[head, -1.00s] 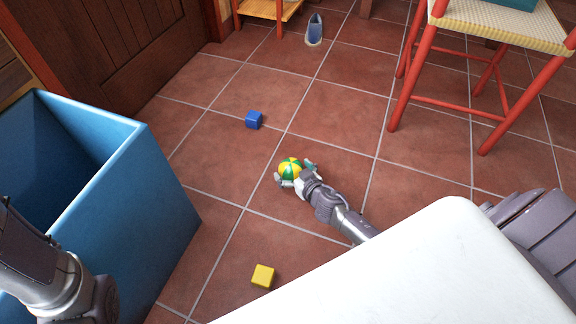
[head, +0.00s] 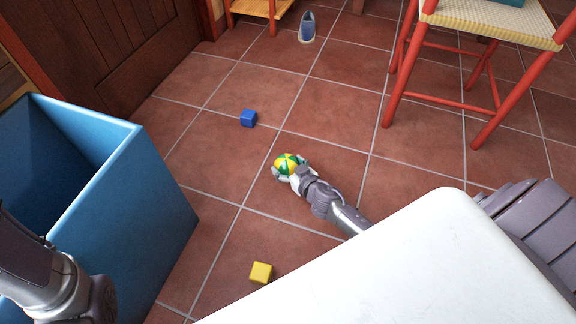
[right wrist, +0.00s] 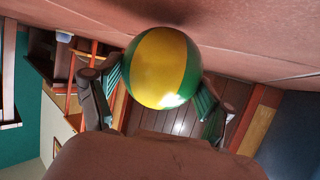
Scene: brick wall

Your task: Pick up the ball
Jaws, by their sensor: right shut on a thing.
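The ball (head: 286,162) is yellow and green and is low at the tiled floor, in the middle of the head view. My right gripper (head: 290,170) is around it and shut on it. In the right wrist view the ball (right wrist: 160,68) sits between the two fingers of the gripper (right wrist: 158,90), near the floor; I cannot tell whether it touches the floor. My left arm shows at the lower left of the head view, but its gripper is outside the frame.
A blue open bin (head: 150,215) stands at the left. A blue cube (head: 248,118) and a yellow cube (head: 261,272) lie on the floor. A blue shoe (head: 307,27) is at the back. A red-legged chair (head: 450,50) stands at the right. Open floor surrounds the ball.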

